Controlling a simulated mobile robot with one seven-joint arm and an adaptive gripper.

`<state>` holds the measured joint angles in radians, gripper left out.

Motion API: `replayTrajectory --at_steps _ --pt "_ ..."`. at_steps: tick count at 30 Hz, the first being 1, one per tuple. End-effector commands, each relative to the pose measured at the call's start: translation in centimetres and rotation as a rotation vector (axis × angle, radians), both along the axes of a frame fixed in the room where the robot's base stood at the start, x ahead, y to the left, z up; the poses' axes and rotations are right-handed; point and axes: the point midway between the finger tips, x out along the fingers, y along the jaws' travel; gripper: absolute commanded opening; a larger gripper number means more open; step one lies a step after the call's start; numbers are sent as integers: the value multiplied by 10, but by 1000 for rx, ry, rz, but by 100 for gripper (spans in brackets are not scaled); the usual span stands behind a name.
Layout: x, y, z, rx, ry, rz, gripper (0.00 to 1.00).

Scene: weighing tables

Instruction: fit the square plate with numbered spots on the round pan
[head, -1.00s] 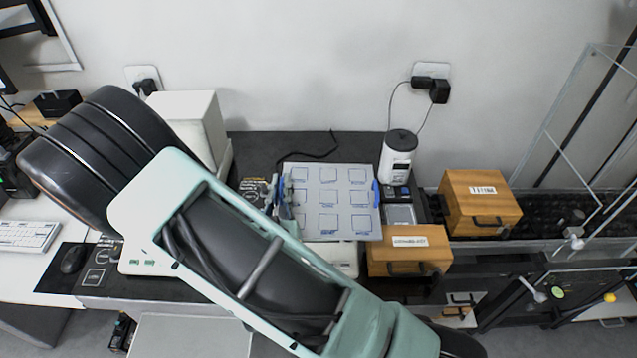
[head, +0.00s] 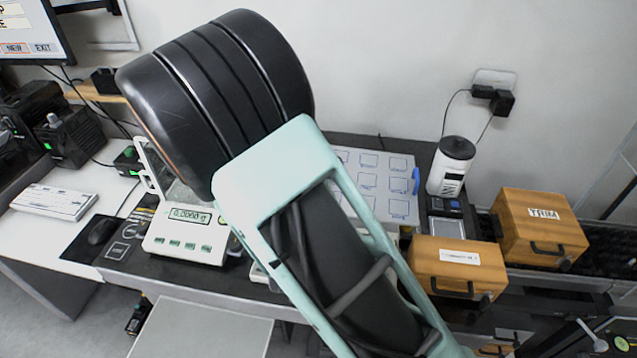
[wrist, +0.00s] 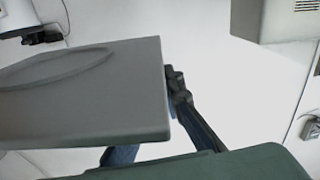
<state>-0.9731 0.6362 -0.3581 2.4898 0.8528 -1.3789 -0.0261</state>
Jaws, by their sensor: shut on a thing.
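The square plate (head: 397,203) is light grey with blue outlined squares on its face. In the head view it is partly behind my arm, its face toward the camera, with a blue piece (head: 415,181) at its right edge. The wrist view shows a grey slab, seemingly the plate's underside (wrist: 95,105), with a faint curved ridge. I cannot make out the round pan in either view.
A white balance (head: 185,245) reading 0.0000 g stands left of my arm. A white and black jar (head: 452,168), a small scale (head: 447,228) and two wooden boxes (head: 455,268) (head: 540,228) stand right.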

Motion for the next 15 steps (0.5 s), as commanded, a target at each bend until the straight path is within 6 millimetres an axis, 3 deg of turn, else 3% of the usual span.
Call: replayTrajectory --at_steps 4,9,15 --pt "36 0 -15 -6 -5 -3 0" --pt "58 2 -47 -6 -5 -1 0" --pt "72 3 -60 -5 -4 -1 0"
